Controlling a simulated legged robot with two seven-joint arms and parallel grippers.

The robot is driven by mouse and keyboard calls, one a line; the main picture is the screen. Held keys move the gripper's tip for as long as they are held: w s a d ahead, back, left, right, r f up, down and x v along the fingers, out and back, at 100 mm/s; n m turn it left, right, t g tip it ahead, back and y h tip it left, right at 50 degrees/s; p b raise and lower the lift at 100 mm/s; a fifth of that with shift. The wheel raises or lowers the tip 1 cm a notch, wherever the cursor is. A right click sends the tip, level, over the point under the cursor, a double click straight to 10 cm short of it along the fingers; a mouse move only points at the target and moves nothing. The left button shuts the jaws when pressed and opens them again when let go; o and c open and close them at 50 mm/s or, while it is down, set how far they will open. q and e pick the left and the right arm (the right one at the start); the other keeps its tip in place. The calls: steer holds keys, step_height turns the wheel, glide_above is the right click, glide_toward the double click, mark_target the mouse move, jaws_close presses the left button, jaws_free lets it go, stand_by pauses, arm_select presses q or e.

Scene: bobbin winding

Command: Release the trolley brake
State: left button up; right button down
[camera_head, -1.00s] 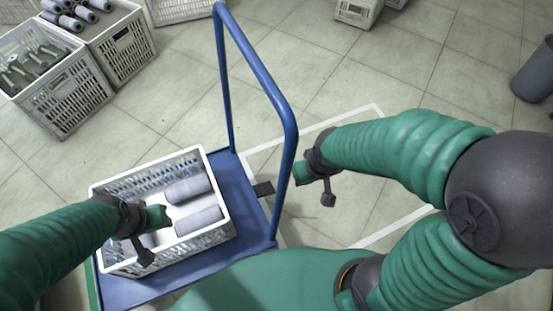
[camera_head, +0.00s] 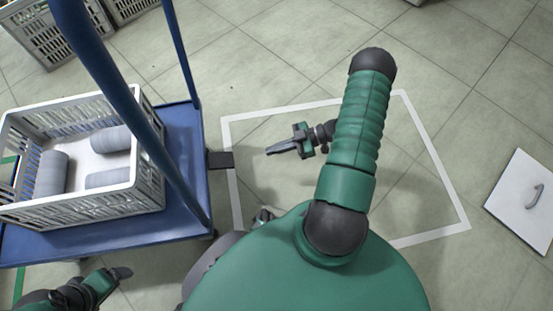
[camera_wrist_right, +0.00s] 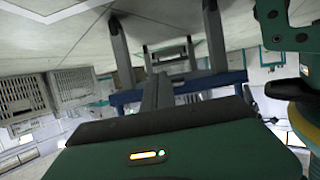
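The blue trolley (camera_head: 185,200) stands at the left in the head view. A black pedal (camera_head: 220,159), which looks like its brake, sticks out from its right edge. My right gripper (camera_head: 270,151) points left at the pedal, with a gap of floor between them. Its fingers look shut and empty; in the right wrist view they are a narrow dark bar (camera_wrist_right: 157,93). The trolley's blue deck (camera_wrist_right: 236,77) also shows there, upside down. My left gripper (camera_head: 124,272) is at the bottom left, in front of the trolley; its finger opening is unclear.
A white crate (camera_head: 150,190) with several grey bobbins (camera_head: 112,139) sits on the trolley. The blue handle (camera_head: 125,110) rises beside it. White lines (camera_head: 232,195) mark a floor area around my right arm. A white panel with a handle (camera_head: 515,200) lies at the right.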

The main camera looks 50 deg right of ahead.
arm_select(q)
steer(key=shift+r+p, duration=0.65)
steer(key=shift+p, duration=0.25)
arm_select(e)
steer(key=shift+y, duration=0.4)
steer(key=w+a, duration=0.2)
steer(key=a, duration=0.1)
steer(key=w+a, duration=0.3)
steer(key=a, duration=0.1)
steer(key=w+a, duration=0.2)
steer(key=a, duration=0.2)
steer(key=shift+w+a+f, duration=0.15)
steer(key=shift+w+a, duration=0.05)
arm_select(q)
steer(key=shift+r, duration=0.1)
stand_by(0.5)
arm_select(e)
steer(key=shift+r+p, duration=1.1)
steer(key=shift+r, duration=0.05)
arm_select(q)
steer(key=shift+r+b, duration=0.35)
steer(key=shift+r, duration=0.3)
arm_select(e)
steer(key=s+d+f, duration=0.1)
steer(key=s+d, duration=0.6)
steer(key=d, duration=0.2)
steer(key=shift+s+d, duration=0.2)
steer(key=shift+s, duration=0.15)
steer(key=shift+f, duration=0.1)
